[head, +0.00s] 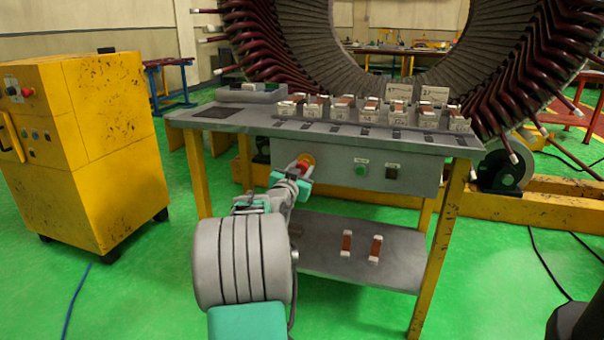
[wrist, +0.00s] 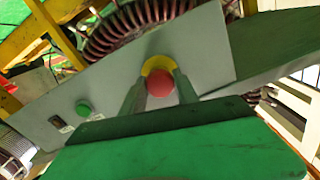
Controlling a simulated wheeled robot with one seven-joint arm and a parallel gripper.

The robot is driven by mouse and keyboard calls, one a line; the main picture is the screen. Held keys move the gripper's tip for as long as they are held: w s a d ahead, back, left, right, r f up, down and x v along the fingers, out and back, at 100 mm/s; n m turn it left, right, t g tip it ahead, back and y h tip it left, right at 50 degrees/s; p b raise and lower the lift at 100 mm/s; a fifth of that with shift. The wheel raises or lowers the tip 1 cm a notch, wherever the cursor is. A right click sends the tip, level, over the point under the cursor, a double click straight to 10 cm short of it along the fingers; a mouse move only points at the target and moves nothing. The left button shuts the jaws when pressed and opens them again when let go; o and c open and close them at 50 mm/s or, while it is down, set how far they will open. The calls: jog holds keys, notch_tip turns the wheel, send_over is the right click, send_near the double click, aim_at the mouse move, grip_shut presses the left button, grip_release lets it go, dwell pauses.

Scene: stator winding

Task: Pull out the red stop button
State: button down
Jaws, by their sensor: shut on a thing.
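The red stop button (wrist: 160,83) sits in front of a yellow ring (wrist: 156,64) on the grey control panel (wrist: 205,45). In the head view the red stop button (head: 302,165) shows at the left part of the panel under the tabletop, partly covered by my gripper. My gripper (head: 299,176) reaches up to it from below. In the wrist view the two fingers of my gripper (wrist: 160,88) stand on either side of the red button and are shut on it. I cannot tell whether the button is pushed in or out.
A green button (head: 360,169) and a dark switch (head: 392,172) are on the same panel, to the right. The workbench top (head: 225,123) overhangs the panel and carries several small coil pieces. The lower shelf (head: 325,230) holds two coil pieces. A yellow cabinet (head: 100,150) stands at the left.

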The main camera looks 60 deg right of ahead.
jog(key=shift+f, duration=0.15)
jog(key=c, duration=0.9)
grip_release()
jog(key=shift+a, duration=0.1)
jog(key=shift+a, duration=0.1)
jog(key=a, duration=0.3)
jog(key=s+a+p, duration=0.1)
jog(key=a, duration=0.3)
jog(key=shift+s+a+p, duration=0.2)
jog(key=shift+a+p, duration=0.05)
jog(key=shift+p, duration=0.05)
